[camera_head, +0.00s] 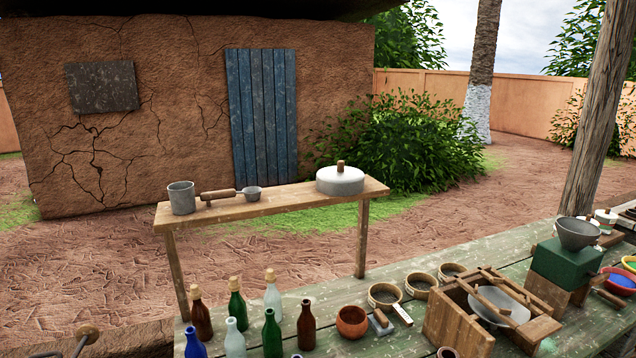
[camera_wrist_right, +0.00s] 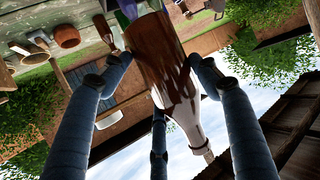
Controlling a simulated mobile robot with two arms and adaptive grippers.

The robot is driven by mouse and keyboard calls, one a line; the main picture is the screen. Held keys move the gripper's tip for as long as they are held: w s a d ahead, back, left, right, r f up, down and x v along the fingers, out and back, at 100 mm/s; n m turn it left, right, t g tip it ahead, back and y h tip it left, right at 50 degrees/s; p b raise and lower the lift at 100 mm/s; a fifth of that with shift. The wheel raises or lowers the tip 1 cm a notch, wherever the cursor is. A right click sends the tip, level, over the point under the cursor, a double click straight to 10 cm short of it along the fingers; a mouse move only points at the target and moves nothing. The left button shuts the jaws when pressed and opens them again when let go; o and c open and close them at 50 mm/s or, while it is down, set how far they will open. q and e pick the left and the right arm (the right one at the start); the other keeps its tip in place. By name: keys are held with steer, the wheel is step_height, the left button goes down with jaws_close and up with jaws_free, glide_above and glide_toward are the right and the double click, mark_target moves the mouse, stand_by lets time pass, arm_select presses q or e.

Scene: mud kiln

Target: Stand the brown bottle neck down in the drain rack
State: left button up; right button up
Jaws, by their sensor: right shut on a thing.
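In the right wrist view a brown bottle (camera_wrist_right: 158,45) with a whitish, streaked lower part lies between the fingers of my right gripper (camera_wrist_right: 163,75), which is shut on it. Its wide body is at the top of that picture and its narrow end points to the bottom, toward the sky. In the head view one corked brown bottle (camera_head: 201,316) and one uncorked brown bottle (camera_head: 306,325) stand upright on the green table. Neither gripper shows in the head view. I cannot make out a drain rack with certainty.
Green bottles (camera_head: 237,305), clear bottles (camera_head: 273,296) and a blue bottle (camera_head: 195,344) crowd the table's near left. A clay pot (camera_head: 351,322), round sieves (camera_head: 385,295) and a wooden frame with a bowl (camera_head: 498,308) stand to their right. A bench (camera_head: 290,203) stands behind.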

steer(key=m+p, duration=0.1)
steer(key=p, duration=0.1)
steer(key=m+p, duration=0.3)
steer(key=p, duration=0.1)
steer(key=shift+r+m, duration=0.3)
steer(key=shift+m, duration=0.1)
steer(key=shift+f+m+p, duration=0.2)
steer(key=shift+m+p, duration=0.15)
steer(key=shift+m, duration=0.05)
steer(key=m, duration=0.3)
steer(key=shift+f, duration=0.1)
steer(key=m, duration=0.9)
